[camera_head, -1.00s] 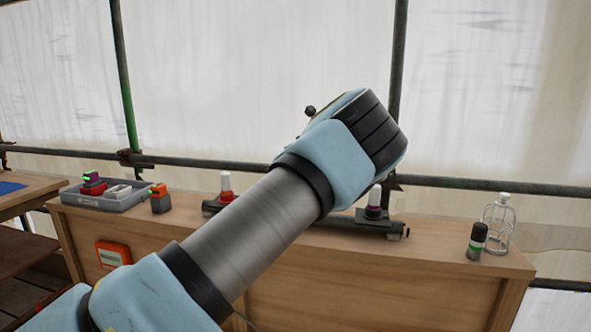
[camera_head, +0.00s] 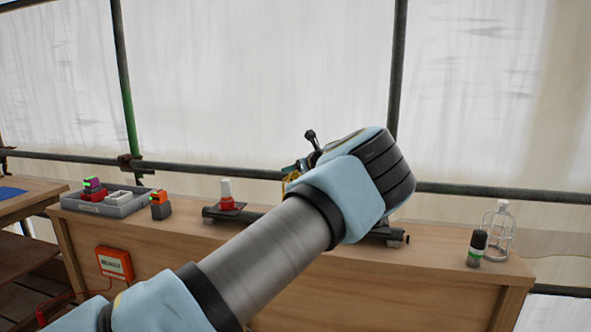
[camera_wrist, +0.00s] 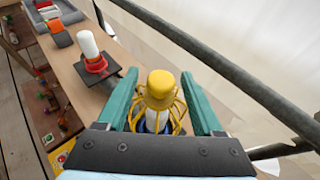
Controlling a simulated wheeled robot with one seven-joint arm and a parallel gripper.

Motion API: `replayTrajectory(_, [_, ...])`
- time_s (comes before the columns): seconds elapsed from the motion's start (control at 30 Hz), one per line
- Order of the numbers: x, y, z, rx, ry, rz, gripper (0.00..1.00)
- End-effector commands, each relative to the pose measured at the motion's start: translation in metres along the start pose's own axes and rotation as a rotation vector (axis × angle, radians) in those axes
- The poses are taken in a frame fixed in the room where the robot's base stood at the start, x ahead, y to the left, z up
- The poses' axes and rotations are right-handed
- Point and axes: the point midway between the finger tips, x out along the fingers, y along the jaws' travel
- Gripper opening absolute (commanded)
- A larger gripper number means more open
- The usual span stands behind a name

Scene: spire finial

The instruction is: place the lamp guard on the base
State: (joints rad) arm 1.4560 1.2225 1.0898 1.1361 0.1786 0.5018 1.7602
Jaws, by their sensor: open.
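The yellow wire lamp guard (camera_wrist: 160,90), with a rounded yellow cap, stands between the teal fingers of my gripper (camera_wrist: 160,75) in the wrist view. The fingers are open, one on each side of it. White and blue parts show through its bars; I cannot tell whether the guard is seated on a base. In the head view, only a bit of yellow (camera_head: 291,176) shows beside a teal finger; my wrist hides the rest. A white lamp on a red base (camera_head: 227,197) stands on the dark rail to the left; it also shows in the wrist view (camera_wrist: 92,50).
A grey tray (camera_head: 105,205) and an orange-topped block (camera_head: 160,204) stand at the left. Scaffold tubes (camera_head: 460,188) run behind the bench.

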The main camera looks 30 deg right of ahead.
Motion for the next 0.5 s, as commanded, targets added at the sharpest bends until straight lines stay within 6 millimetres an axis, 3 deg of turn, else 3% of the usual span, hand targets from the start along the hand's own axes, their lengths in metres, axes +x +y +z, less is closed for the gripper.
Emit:
replayTrajectory(0.27, [-0.009, -0.001, 0.0, -0.002, 0.0, -0.001, 0.68])
replayTrajectory(0.5, [-0.053, -0.001, -0.002, -0.002, 0.001, -0.004, 0.68])
